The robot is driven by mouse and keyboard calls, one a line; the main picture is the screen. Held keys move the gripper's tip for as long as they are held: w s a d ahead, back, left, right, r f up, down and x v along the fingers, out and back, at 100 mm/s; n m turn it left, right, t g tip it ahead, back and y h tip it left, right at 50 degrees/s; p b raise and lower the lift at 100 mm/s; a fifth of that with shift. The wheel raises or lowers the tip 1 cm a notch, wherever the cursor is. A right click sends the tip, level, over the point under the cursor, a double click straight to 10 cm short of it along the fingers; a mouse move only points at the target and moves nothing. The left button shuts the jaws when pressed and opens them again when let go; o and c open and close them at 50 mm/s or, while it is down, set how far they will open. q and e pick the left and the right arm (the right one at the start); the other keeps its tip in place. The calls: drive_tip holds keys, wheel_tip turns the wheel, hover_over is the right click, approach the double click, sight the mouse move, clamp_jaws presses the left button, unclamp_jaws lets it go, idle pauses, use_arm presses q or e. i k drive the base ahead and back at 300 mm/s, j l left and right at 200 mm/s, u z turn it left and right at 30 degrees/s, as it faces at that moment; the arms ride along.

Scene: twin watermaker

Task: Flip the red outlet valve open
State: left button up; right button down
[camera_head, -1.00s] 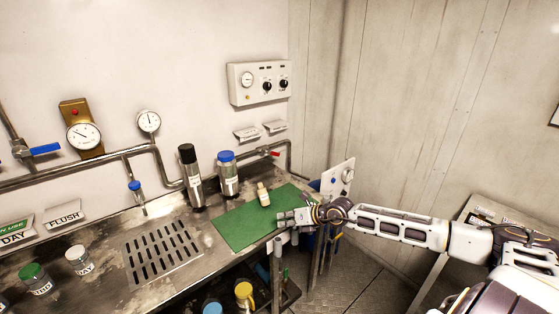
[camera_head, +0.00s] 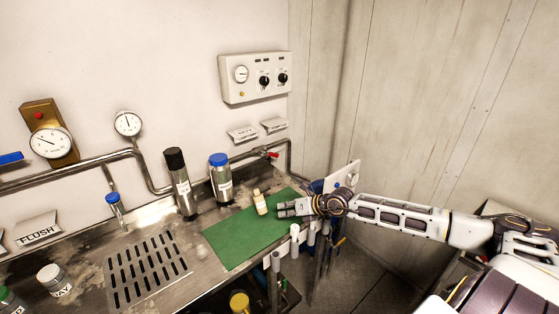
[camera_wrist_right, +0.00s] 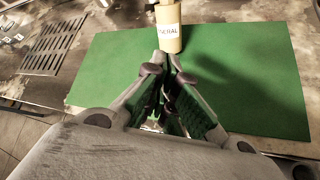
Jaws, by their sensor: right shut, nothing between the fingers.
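The red outlet valve (camera_head: 271,154) is a small red handle on the steel pipe along the back wall, behind the green mat. It is not in the right wrist view. My right gripper (camera_head: 281,209) is over the right part of the mat, in front of the valve and apart from it. In the right wrist view its fingers (camera_wrist_right: 162,62) are shut with nothing between them, and their tips point at a small cream bottle. My left gripper is not in view.
The cream bottle (camera_head: 260,202) stands on the green mat (camera_head: 235,241) close to the fingertips; its label shows in the right wrist view (camera_wrist_right: 168,30). A blue-capped cylinder (camera_head: 221,181) and a black-capped cylinder (camera_head: 182,187) stand left of the valve. A control box (camera_head: 253,78) hangs above.

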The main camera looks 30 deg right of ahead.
sight(270, 155)
drive_tip(key=i+l, duration=0.8)
drive_tip(key=l, duration=0.15)
